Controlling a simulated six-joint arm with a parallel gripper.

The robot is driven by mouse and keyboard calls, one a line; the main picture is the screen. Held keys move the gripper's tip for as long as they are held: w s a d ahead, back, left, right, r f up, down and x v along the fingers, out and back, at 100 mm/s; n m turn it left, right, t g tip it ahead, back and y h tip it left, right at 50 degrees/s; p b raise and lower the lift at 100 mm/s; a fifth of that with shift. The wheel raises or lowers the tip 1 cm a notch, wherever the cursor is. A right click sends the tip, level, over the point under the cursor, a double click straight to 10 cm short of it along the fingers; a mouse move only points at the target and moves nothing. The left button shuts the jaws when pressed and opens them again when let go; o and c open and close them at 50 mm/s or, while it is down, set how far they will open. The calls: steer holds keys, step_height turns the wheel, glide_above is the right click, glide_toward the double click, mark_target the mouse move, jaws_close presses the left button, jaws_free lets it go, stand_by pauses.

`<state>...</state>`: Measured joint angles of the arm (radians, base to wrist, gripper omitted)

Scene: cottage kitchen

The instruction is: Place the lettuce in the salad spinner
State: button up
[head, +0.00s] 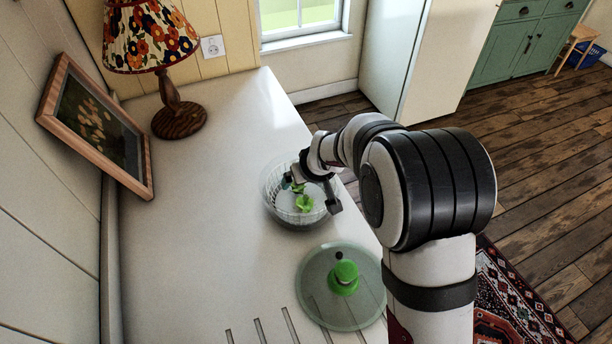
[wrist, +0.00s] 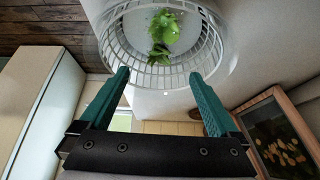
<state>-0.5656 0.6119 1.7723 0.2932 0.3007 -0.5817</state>
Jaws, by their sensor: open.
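The salad spinner (head: 270,200) is a clear bowl with a white slatted basket inside, standing on the white counter. In the wrist view the basket (wrist: 150,76) fills the top middle. Green lettuce (head: 304,203) lies in the basket, and it shows in the wrist view as leafy pieces (wrist: 165,28) on the basket floor. My gripper (wrist: 158,82) is open and empty at the near side of the basket, its teal fingers apart with the lettuce beyond them. In the head view my gripper and wrist partly cover the bowl's right side.
A clear round lid (head: 318,308) with a green knob lies on the counter (head: 225,210) in front of the bowl. A flowered lamp (head: 176,105) stands at the back left. A framed picture (head: 95,125) leans against the left wall. The counter left of the bowl is free.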

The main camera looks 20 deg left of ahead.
steer(key=s+d+r+m+g+h, duration=0.1)
steer(key=s+d+r+m, duration=0.2)
steer(key=s+d+r, duration=0.45)
steer(key=s+d+r+m+g, duration=0.1)
steer(key=s+d+r+m, duration=0.25)
steer(key=d, duration=0.65)
steer(key=s+d+m+g, duration=0.1)
steer(key=s+d+m, duration=0.1)
steer(key=s, duration=0.4)
steer(key=s+d+m, duration=0.3)
steer(key=s+d, duration=0.1)
steer(key=s, duration=0.2)
steer(key=s+d+m+g+h, duration=0.1)
steer(key=s+d+m, duration=0.1)
steer(key=s, duration=0.5)
steer(key=shift+d+g, duration=0.3)
steer(key=shift+d, duration=0.1)
